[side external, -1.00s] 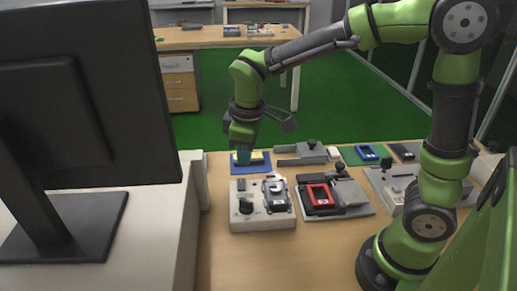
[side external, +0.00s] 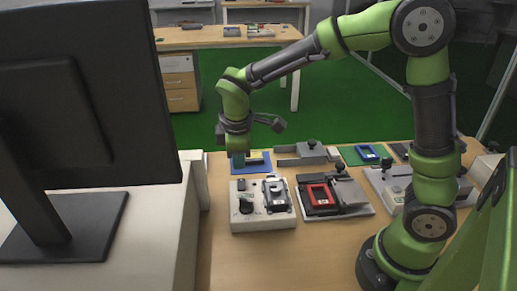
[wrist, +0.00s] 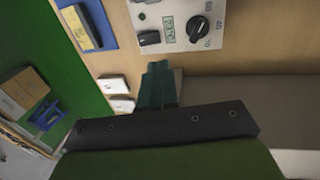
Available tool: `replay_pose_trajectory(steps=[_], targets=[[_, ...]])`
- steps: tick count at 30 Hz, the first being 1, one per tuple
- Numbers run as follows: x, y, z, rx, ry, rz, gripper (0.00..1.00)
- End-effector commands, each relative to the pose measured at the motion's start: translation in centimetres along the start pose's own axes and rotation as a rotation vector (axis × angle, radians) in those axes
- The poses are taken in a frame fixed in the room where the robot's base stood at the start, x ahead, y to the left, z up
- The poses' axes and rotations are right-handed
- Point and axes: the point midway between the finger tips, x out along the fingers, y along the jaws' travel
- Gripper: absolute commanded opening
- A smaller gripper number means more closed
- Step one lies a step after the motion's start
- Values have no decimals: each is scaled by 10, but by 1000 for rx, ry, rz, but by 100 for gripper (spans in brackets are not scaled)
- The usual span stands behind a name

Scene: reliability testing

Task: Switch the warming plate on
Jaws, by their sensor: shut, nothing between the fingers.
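The warming plate is probably the pale box (side external: 262,221) at the front of the bench, with a dark piece (side external: 275,195) on top. Its black knob (side external: 246,206) and dark rocker switch (side external: 241,185) are on the left part. In the wrist view the box (wrist: 182,43) is at the top, with the knob (wrist: 198,28), the rocker (wrist: 149,38) and a green label between them. My gripper (side external: 238,160) is shut and empty, behind the box's left end, by the blue mat. In the wrist view its teal fingers (wrist: 158,68) are below the rocker, apart from it.
The blue mat (side external: 240,169) with a block lies behind the box. A fixture with a red frame (side external: 319,195) stands to its right. A large monitor (side external: 85,95) fills the left. Bare wood (side external: 300,250) lies in front.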

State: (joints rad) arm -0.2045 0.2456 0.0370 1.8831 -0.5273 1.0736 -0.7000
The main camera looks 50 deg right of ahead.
Motion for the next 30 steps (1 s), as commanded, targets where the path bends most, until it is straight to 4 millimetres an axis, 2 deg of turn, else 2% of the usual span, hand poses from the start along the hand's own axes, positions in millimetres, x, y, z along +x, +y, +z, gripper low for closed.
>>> replay_pose_trajectory(steps=[1, 6, 12, 18, 30], targets=[[13, -1, 1, 1, -5, -4, 0], [50, -1, 1, 0, -5, -3, 0], [82, 0, 1, 2, -3, -3, 0], [97, 0, 0, 2, 0, -1, 0], [100, -1, 0, 2, 0, -1, 0]])
